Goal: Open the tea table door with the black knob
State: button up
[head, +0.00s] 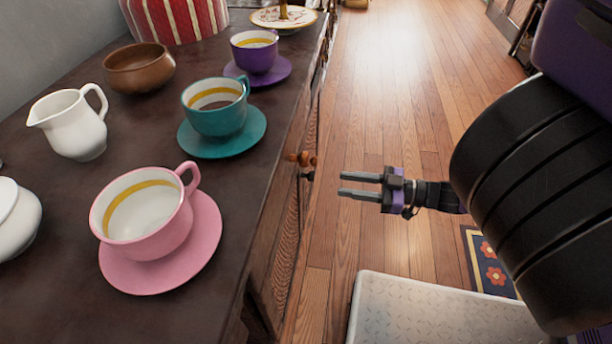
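The tea table (55,175) is dark wood and fills the left side of the head view. Its front face is seen steeply from above, with a woven-looking door panel (286,250). A small black knob (309,175) sticks out from the front, just below and beside an orange-brown wooden knob (302,158). The door looks closed, though the steep angle hides most of it. My gripper (343,184) is to the right of the black knob, pointing left at it. Its two fingers are parted and empty, with a small gap between the tips and the knob.
On the tabletop stand pink (145,220), teal (217,108) and purple (256,52) cups on saucers, a white jug (72,122) and a brown bowl (139,68). Wooden floor (385,110) lies clear beside the table. A patterned rug (484,262) is at the right.

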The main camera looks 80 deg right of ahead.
jog(key=w+r+m+b, duration=0.1)
jog(key=w+b, duration=0.1)
jog(key=w, duration=0.5)
jog(key=shift+w+a+r+t+y, duration=0.15)
jog(key=shift+w+a+t+y, duration=0.05)
jog(key=shift+t+y, duration=0.1)
grip_shut()
dwell(1.4)
